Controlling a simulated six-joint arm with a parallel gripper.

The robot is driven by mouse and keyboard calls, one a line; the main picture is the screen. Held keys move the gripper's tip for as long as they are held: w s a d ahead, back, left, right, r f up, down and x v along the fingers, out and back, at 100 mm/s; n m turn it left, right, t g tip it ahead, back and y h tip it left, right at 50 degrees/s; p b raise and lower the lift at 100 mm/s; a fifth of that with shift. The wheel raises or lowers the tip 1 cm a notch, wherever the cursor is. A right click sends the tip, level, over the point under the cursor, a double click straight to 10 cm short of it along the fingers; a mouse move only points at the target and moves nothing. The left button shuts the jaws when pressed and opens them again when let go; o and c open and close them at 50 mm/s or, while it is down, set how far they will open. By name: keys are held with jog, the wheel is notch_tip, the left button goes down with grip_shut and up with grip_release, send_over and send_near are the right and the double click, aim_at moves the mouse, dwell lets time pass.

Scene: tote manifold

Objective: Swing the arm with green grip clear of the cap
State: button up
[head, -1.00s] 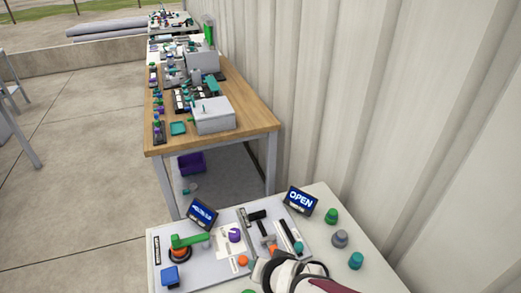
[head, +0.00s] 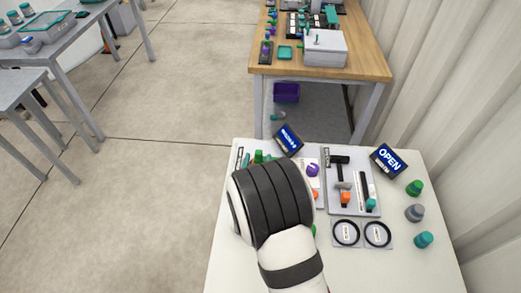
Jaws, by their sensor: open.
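The arm with green grip (head: 258,156) shows only as a small green part on the left panel, just past my own arm's white and black link. The cap is hidden behind that link, so I cannot tell whether the green-gripped arm is over it or clear of it. My gripper is not visible; only my arm's links show, across the front left of the white table.
A purple knob (head: 313,170) sits on the left panel. The right panel (head: 333,207) has a black lever. A display reading OPEN (head: 388,158) stands behind it. Green, grey (head: 415,213) and teal pieces line the right side. Two black rings (head: 347,233) lie in front.

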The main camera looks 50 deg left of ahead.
aim_at(259, 155)
jog(key=shift+x, duration=2.35)
grip_shut()
